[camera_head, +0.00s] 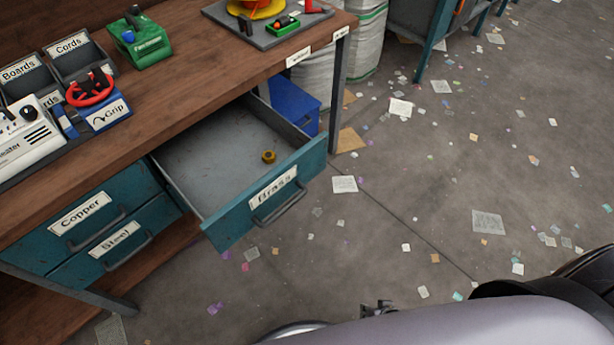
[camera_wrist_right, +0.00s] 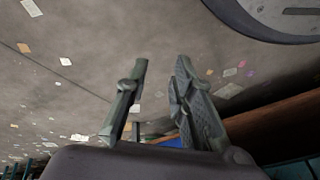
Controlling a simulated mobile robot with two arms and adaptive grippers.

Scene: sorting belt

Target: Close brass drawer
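The Brass drawer (camera_head: 290,195) is teal with a grey inside, a white "Brass" label and a bar handle (camera_head: 280,207). In the head view it is pulled far out from under the workbench. A small brass-coloured nut (camera_head: 268,157) lies inside it. My right gripper (camera_head: 377,308) shows only in part at the bottom of the head view, below and to the right of the drawer front and apart from it. In the right wrist view its two fingers (camera_wrist_right: 162,68) stand apart with nothing between them. My left gripper is not in view.
The Copper drawer (camera_head: 104,212) and the Steel drawer (camera_head: 117,240) are shut, left of the open drawer. The wooden bench top (camera_head: 190,93) carries bins and tools. A blue box (camera_head: 293,103) stands behind the drawer. The floor in front is open, with scattered paper scraps.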

